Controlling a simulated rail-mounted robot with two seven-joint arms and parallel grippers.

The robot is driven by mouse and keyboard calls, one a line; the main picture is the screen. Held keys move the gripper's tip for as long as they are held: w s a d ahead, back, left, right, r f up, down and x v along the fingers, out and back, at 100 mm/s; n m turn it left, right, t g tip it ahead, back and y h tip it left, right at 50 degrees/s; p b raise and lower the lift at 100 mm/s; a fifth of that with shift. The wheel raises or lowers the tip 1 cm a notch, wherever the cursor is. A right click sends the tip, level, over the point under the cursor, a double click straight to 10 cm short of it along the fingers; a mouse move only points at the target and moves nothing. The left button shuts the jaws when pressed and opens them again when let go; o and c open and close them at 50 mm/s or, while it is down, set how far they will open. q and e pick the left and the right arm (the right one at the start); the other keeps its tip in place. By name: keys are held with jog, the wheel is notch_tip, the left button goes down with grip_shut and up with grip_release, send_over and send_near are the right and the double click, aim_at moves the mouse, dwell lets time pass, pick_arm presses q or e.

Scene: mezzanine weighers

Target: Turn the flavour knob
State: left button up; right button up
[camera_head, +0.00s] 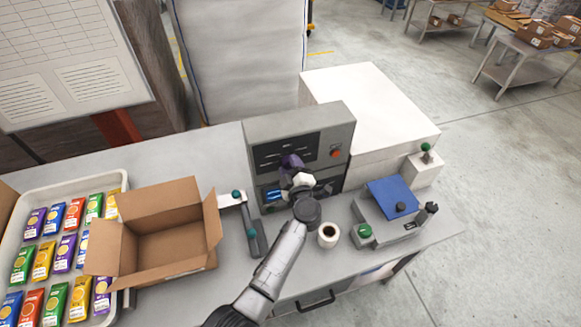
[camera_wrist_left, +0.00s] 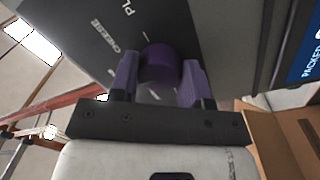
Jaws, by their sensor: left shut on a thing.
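The flavour knob (camera_wrist_left: 158,63) is a round purple knob on the dark panel face in the left wrist view. White lettering and short marks sit around it. My left gripper (camera_wrist_left: 160,76) has its two purple fingers on either side of the knob, shut on it. In the head view my left gripper (camera_head: 291,162) reaches the front of the grey control box (camera_head: 257,130), and its fingers and wrist hide the knob there. The exact pointing of the knob is hard to tell. My right gripper is in neither view.
An open cardboard box (camera_head: 118,235) and a tray (camera_head: 17,205) of coloured packets stand on the left. A white tape roll (camera_head: 328,236) and a blue-topped device (camera_head: 392,195) stand to the right of my arm. A white block (camera_head: 375,105) is behind.

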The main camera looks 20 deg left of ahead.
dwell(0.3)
pick_arm(q)
jog(key=o, duration=0.9)
